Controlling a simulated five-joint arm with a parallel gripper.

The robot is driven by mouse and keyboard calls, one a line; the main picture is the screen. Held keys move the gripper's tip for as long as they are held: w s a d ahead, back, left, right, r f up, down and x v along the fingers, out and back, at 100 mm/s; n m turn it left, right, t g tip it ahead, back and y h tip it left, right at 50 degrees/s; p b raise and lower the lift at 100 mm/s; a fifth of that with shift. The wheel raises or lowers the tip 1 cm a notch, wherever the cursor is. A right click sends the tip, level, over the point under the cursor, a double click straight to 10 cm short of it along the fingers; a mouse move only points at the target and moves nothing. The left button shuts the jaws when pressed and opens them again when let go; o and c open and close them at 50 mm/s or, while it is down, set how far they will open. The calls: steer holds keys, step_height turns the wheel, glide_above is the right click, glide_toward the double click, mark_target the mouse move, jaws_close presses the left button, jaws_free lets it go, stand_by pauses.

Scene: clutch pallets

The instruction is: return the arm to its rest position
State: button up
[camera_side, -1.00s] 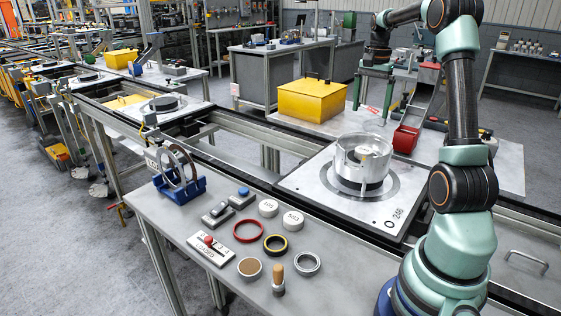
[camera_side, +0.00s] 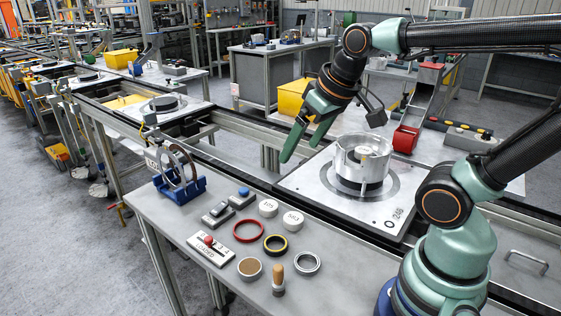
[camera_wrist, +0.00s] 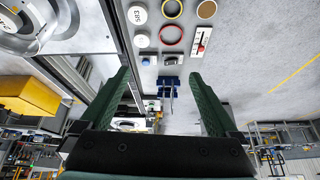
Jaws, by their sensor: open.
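My gripper (camera_side: 300,150) is open and empty in the side view. Its green fingers point down and to the left, in the air to the left of the metal housing and over the rail. The forearm reaches left from the elbow at the right, so the arm is stretched out, not folded. In the wrist view the two fingers of my gripper (camera_wrist: 160,74) are spread wide with nothing between them.
The front bench holds a blue stand with rings (camera_side: 180,190), a red ring (camera_side: 249,231), a yellow-rimmed ring (camera_side: 275,245), a wooden-handled stamp (camera_side: 278,280) and a lever plate (camera_side: 211,250). A yellow box (camera_side: 292,99) and red bin (camera_side: 406,138) stand behind.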

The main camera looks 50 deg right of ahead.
steer(key=shift+s+a+f+n, duration=0.25)
steer(key=shift+a+n, duration=0.05)
steer(key=shift+a, duration=0.15)
steer(key=shift+s+a+f+n, duration=0.2)
steer(key=shift+s+a+n, duration=0.1)
steer(key=shift+a, duration=0.15)
